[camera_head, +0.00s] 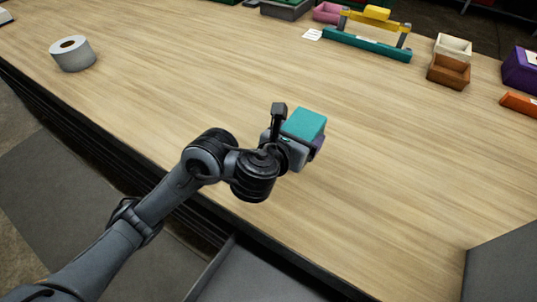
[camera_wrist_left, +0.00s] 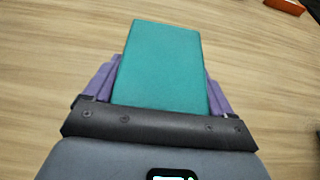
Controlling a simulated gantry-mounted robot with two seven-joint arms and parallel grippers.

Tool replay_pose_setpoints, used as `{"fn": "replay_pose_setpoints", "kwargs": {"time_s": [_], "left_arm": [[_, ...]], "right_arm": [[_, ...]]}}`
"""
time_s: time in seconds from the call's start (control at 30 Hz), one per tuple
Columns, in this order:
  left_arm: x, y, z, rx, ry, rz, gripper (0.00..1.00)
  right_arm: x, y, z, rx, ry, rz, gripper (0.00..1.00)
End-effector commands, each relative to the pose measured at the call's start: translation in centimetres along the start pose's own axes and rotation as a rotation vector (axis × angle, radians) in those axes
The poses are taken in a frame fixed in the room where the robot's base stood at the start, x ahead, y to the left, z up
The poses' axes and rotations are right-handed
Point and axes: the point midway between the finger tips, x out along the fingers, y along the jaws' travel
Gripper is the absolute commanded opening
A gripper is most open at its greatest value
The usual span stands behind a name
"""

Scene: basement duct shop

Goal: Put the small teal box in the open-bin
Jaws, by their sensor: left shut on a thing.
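The small teal box (camera_head: 306,124) is held by my left gripper (camera_head: 303,138) over the middle of the wooden table. In the left wrist view, the teal box (camera_wrist_left: 160,65) sits between the two purple-padded fingers of my left gripper (camera_wrist_left: 158,82), with one finger on each side. The left gripper is shut on it. The box appears raised off the wood, but the exact gap cannot be told. My right gripper is not in view. Which container is the open-bin cannot be told for certain; a grey, thin-walled shape (camera_head: 240,272) shows partly below the table's front edge.
A paper roll (camera_head: 72,54) stands at the left. At the back are a teal and yellow stand (camera_head: 367,46), a cream box (camera_head: 453,47), a brown box (camera_head: 448,71) and a purple box (camera_head: 521,69). A grey panel (camera_head: 505,265) fills the lower right corner. The table's middle is clear.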

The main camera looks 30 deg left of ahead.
Motion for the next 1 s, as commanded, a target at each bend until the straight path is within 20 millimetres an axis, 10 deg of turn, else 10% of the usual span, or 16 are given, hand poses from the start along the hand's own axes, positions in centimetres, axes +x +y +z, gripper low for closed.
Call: {"fn": "replay_pose_setpoints", "kwargs": {"time_s": [0.4,1.0], "left_arm": [[0.7,7.3,-4.9,0.0,0.001,0.002,0.47],[2.1,8.2,-8.7,-0.001,-0.001,-0.001,0.47]], "right_arm": [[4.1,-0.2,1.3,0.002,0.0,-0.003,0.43],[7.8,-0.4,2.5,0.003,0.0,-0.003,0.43]]}}
